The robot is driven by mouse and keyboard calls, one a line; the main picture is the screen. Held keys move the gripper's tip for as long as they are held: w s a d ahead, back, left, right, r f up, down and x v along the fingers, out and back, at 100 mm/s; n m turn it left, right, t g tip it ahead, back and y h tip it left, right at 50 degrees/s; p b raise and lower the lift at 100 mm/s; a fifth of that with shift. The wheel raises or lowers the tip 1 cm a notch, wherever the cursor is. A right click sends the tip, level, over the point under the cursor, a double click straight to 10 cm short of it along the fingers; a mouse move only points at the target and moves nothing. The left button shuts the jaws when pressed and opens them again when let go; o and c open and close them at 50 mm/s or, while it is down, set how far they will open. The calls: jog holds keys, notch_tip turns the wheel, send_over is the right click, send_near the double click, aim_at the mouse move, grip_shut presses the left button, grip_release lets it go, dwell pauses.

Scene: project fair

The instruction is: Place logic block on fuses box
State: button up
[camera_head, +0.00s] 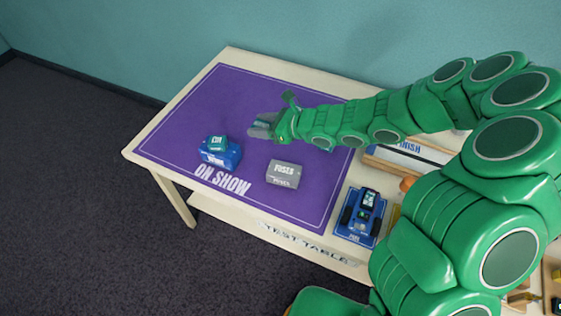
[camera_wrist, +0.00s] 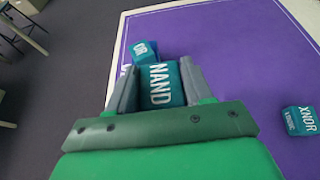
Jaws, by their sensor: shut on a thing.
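My gripper (camera_head: 262,126) is over the purple mat, shut on a teal logic block marked NAND (camera_wrist: 161,84). In the wrist view, my gripper (camera_wrist: 160,82) has a finger on each side of this block. The grey fuses box (camera_head: 284,174) sits on the mat, nearer the front edge and a little right of my gripper in the head view. Its top looks bare. I cannot make out the fuses box in the wrist view.
A blue box (camera_head: 221,158) with a teal block (camera_head: 217,143) on top stands left of the fuses box. An XNOR block (camera_wrist: 299,120) lies on the mat (camera_wrist: 230,60).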

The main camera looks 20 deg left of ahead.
jog(key=s+d+r+n+g+h, duration=0.1)
jog(key=s+d+r+n+g, duration=0.1)
jog(key=s+d, duration=0.6)
jog(key=s+d+r+n+g, duration=0.1)
jog(key=s+d+n+g, duration=0.15)
jog(key=s+d, duration=0.45)
send_over(284, 169)
jog(key=s+d, duration=0.1)
jog(key=s, duration=0.1)
jog(key=shift+g, duration=0.25)
jog(key=f, duration=0.7)
jog(key=shift+w+d+f, duration=0.15)
jog(key=shift+w+f, duration=0.1)
jog(key=shift+f, duration=0.05)
jog(key=shift+w+a+f, duration=0.3)
jog(key=shift+w+f, duration=0.05)
jog(key=shift+f, duration=0.2)
jog(key=shift+w+a+f, duration=0.3)
jog(key=shift+f, duration=1.75)
jog(key=shift+f, duration=0.1)
jog(key=o, duration=1)
jog(key=shift+o, duration=0.2)
